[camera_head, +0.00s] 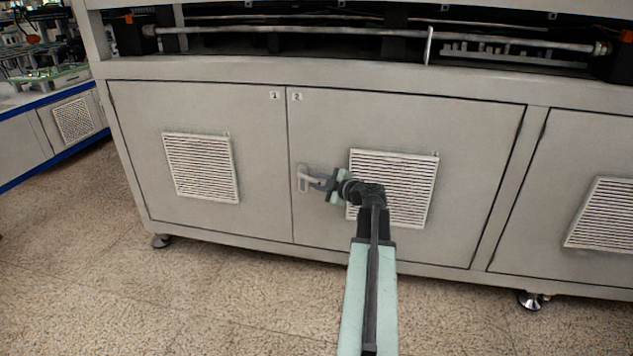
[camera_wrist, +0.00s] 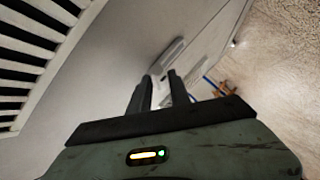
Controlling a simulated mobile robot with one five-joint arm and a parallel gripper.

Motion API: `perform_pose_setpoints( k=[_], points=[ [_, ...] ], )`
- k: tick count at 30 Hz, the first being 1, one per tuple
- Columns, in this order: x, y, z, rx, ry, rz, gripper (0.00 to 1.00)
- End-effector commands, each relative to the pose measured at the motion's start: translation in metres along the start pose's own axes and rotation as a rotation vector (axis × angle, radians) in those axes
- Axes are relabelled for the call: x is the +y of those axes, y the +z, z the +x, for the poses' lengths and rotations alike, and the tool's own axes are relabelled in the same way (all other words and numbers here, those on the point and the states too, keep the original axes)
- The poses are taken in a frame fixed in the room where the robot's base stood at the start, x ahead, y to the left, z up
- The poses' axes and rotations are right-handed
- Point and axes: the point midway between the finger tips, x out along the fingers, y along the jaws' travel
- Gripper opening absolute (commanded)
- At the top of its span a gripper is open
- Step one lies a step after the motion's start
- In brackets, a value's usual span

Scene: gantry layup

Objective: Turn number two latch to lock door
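The number two door (camera_head: 470,150) is the cabinet panel with a small "2" label (camera_head: 297,97) at its upper left corner; it looks closed, flush with the panel beside it. Its grey latch (camera_head: 303,178) sits at the door's left edge, by the seam. My gripper (camera_head: 322,182) is just right of the latch, partly covering it. In the wrist view, my gripper's two black fingers (camera_wrist: 160,78) stand apart with a gap between them. The grey latch (camera_wrist: 168,56) shows just beyond the fingertips. I cannot tell whether they touch it.
The number one door (camera_head: 205,115) with a vent grille (camera_head: 201,168) is on the left. Another vent grille (camera_head: 410,185) is behind my wrist. A third panel (camera_head: 565,150) is at right. The cabinet stands on feet (camera_head: 530,300). The speckled floor (camera_head: 180,300) in front is clear.

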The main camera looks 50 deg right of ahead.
Motion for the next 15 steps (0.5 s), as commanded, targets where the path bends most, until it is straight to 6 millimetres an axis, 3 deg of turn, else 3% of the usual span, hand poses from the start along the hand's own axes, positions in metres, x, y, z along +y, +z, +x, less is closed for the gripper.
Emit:
perform_pose_setpoints(
  k=[3,11,14,15],
  points=[
    [-0.001,0.001,0.021,0.001,-0.001,0.000,0.23],
    [0.000,-0.001,0.025,0.001,-0.001,0.001,0.23],
    [-0.001,-0.001,0.025,0.001,-0.001,0.001,0.01],
    [-0.001,-0.001,0.025,0.001,-0.001,0.001,0.00]
  ],
)
